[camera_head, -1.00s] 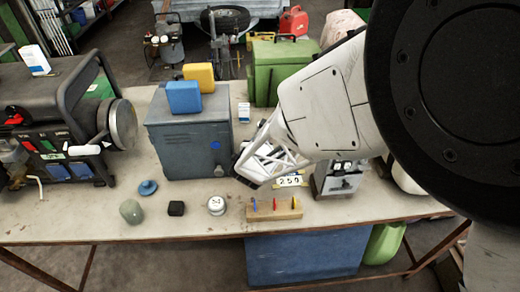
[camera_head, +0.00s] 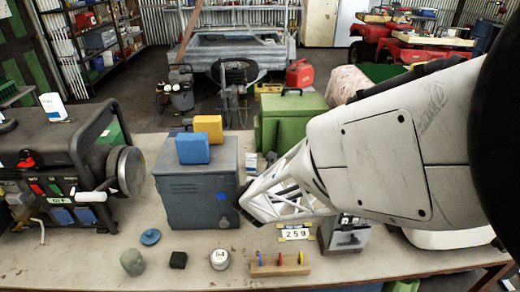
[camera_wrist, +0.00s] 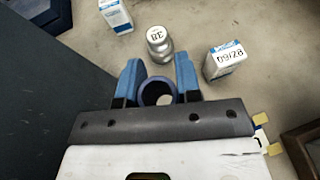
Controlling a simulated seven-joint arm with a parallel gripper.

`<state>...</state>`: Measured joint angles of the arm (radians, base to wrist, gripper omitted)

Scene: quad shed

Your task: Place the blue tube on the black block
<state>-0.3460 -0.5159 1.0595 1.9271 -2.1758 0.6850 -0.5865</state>
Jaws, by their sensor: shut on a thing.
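A small black block (camera_head: 178,260) lies on the front part of the workbench, between a grey-green rounded stone (camera_head: 132,262) and a white-topped round weight (camera_head: 220,259). In the wrist view, the blue fingers of my gripper (camera_wrist: 158,66) are shut on a dark blue hollow tube (camera_wrist: 146,88), seen end-on with its opening facing the camera. In the head view, my white lattice gripper (camera_head: 243,205) is beside the right side of the grey-blue metal cabinet, behind and to the right of the block. The tube is hidden in that view.
The cabinet (camera_head: 190,200) carries a blue case and a yellow case. A blue round piece (camera_head: 150,237) lies before it. A wooden rack (camera_head: 280,265) is right of the weight. A silver canister (camera_wrist: 159,43) and small boxes (camera_wrist: 223,60) are near my gripper. Bench between is clear.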

